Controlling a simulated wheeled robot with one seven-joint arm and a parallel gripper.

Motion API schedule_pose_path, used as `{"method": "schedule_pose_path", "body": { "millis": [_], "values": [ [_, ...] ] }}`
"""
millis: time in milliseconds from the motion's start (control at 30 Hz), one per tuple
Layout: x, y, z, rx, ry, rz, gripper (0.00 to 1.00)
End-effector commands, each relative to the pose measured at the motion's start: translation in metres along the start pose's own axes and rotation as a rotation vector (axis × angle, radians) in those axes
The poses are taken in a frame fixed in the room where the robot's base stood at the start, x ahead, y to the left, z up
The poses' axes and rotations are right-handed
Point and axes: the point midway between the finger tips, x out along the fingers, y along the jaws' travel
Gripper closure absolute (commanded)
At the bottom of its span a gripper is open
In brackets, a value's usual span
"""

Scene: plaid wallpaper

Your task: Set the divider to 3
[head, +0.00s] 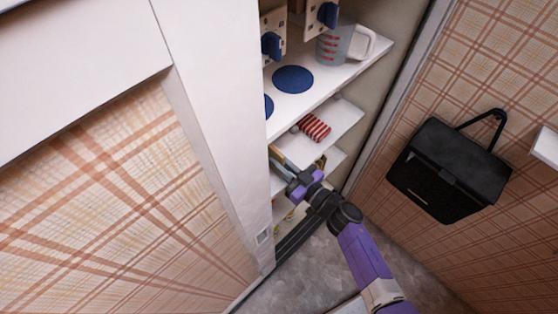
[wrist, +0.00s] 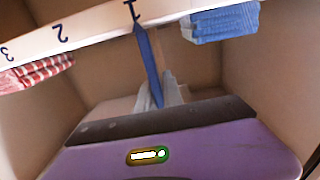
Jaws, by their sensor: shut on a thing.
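A thin blue divider (wrist: 148,55) with a tan side stands below a white shelf edge (wrist: 95,36) in the wrist view, its end at the mark 1 (wrist: 134,8). The marks 2 (wrist: 63,33) and 3 (wrist: 8,55) are further left along that edge. My gripper (wrist: 158,98) is shut on the divider, its pale fingertips on either side of it. In the head view my purple gripper (head: 290,172) reaches into the lower shelves of the open cupboard. There the divider is mostly hidden behind the gripper.
Red-striped folded cloth (wrist: 38,70) lies on the left of the divider, blue folded cloth (wrist: 222,22) on the right. In the head view, a measuring jug (head: 337,44) and blue discs (head: 293,79) are on a higher shelf. A black box (head: 448,172) hangs at right.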

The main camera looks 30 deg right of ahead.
Motion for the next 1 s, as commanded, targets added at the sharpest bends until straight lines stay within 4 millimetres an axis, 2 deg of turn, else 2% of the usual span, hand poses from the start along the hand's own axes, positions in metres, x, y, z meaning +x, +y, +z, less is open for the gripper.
{"method": "schedule_pose_path", "body": {
  "millis": [167,267,500,633,767,1000],
  "values": [
    [0.0,0.004,-0.001,-0.001,0.0,0.001,1.0],
    [0.001,0.02,-0.002,-0.003,0.0,0.004,1.0],
    [0.001,0.087,0.0,-0.002,0.001,0.007,1.0],
    [0.0,0.112,0.001,-0.002,0.001,0.006,1.0],
    [0.0,0.124,0.001,0.0,-0.001,0.003,1.0],
    [-0.001,0.127,0.001,0.001,-0.002,0.006,1.0]
  ]
}}
